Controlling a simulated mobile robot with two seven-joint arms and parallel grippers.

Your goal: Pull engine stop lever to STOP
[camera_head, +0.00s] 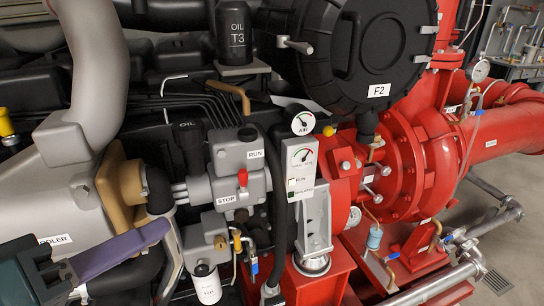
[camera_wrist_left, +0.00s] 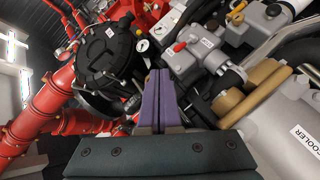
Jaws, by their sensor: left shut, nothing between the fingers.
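The engine stop lever with a red knob (camera_head: 242,178) stands on the grey governor housing (camera_head: 237,155), between the RUN label (camera_head: 255,154) above and the STOP label (camera_head: 226,200) below. In the left wrist view the red knob (camera_wrist_left: 179,47) shows at the upper middle, ahead of the fingers and to their right. My left gripper (camera_head: 160,228) is at the lower left of the head view, its purple fingers shut and empty, apart from the lever. The fingers also show in the left wrist view (camera_wrist_left: 158,90). My right gripper is not in view.
The tan flange (camera_head: 122,188) and grey cooler pipe stand just left of the housing. A black hose (camera_head: 278,200) and a gauge panel (camera_head: 300,165) stand right of the lever. A white filter (camera_head: 207,284) hangs below. The red pump (camera_head: 410,165) fills the right side.

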